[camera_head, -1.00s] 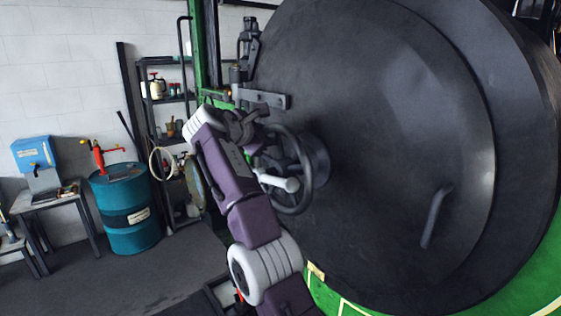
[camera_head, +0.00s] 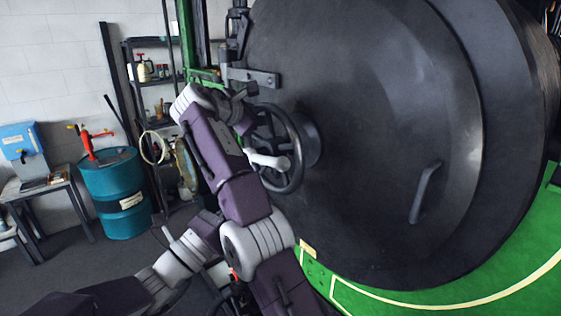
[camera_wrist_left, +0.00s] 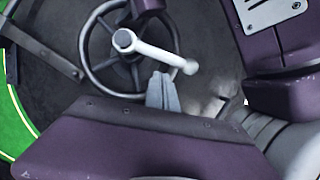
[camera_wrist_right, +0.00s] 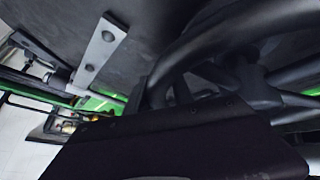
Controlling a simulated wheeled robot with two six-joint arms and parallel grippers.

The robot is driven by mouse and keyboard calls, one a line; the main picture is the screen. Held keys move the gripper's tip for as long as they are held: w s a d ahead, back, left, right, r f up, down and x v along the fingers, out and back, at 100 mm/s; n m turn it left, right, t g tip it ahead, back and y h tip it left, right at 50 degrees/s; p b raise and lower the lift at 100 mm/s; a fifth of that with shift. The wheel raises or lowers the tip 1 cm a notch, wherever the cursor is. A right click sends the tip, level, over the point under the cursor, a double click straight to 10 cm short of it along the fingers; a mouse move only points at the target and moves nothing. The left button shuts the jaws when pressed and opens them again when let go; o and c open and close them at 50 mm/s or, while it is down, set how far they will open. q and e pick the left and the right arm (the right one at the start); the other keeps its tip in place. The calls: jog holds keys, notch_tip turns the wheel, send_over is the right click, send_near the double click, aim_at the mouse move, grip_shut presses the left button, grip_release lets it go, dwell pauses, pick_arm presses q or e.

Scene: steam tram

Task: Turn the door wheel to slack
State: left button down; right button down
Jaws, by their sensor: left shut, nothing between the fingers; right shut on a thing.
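The black door wheel (camera_head: 299,150) stands on the big round black door (camera_head: 370,120). A pale lever (camera_head: 268,160) crosses its hub and points left in the head view. The wheel also shows in the left wrist view (camera_wrist_left: 84,48), with the lever (camera_wrist_left: 160,53) pointing right. My right gripper (camera_head: 248,93) is shut on the wheel's rim at its upper left; the rim fills much of the right wrist view (camera_wrist_right: 195,50). My left gripper (camera_wrist_left: 164,90) is shut and empty, its tips just below the lever in that view. The right arm hides it in the head view.
A flat hinge bar (camera_head: 255,77) lies on the door above the wheel, and a grab handle (camera_head: 425,192) sits lower right. A blue drum (camera_head: 118,200), a shelf rack (camera_head: 155,80) and a small table (camera_head: 40,188) stand at the left. Floor is free before the drum.

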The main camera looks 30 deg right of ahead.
aim_at(273, 149)
jog(key=shift+r, duration=0.4)
pick_arm(q)
jog(key=x, duration=1)
jog(key=shift+r, duration=0.1)
